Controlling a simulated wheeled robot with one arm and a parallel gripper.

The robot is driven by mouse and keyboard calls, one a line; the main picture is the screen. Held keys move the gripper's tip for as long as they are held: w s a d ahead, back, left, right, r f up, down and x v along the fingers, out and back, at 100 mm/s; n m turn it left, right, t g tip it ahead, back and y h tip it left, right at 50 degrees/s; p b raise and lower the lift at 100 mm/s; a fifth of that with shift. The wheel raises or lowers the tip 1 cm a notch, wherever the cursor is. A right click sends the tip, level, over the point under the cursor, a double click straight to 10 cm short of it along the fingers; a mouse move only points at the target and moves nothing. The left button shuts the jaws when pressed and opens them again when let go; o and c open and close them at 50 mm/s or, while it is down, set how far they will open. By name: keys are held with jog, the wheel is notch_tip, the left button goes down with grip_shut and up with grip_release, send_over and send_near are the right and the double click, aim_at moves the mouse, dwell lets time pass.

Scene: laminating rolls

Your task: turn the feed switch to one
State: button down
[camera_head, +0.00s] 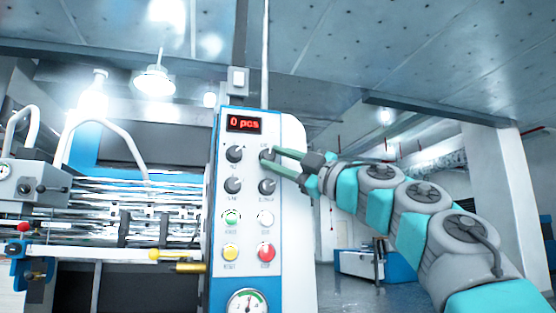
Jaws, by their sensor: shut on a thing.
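A blue and white control panel (248,200) stands upright at the centre of the head view. It has several dark rotary switches; the upper right one (266,155) is the one at my gripper. My gripper (274,155) reaches in from the right, and its green fingers are shut on that upper right switch. The fingers partly cover the switch, so its setting cannot be read. The labels are too small to tell which switch is the feed switch. The red display (244,124) above reads "0 pcs".
The upper left switch (234,154) and the lower right switch (267,186) are close to my gripper. Green, white, yellow and red buttons and a gauge (247,303) sit below. Laminating rolls (150,195) lie left of the panel. Free room shows behind my arm.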

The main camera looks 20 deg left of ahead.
jog(key=c, duration=0.5)
grip_release()
jog(key=shift+c, duration=0.2)
jog(key=b+v, duration=0.2)
jog(key=v, duration=0.5)
jog(key=shift+s+d+f+b, duration=0.15)
jog(key=shift+d+f+b, duration=0.1)
jog(key=shift+b, duration=0.1)
jog(key=shift+r, duration=0.1)
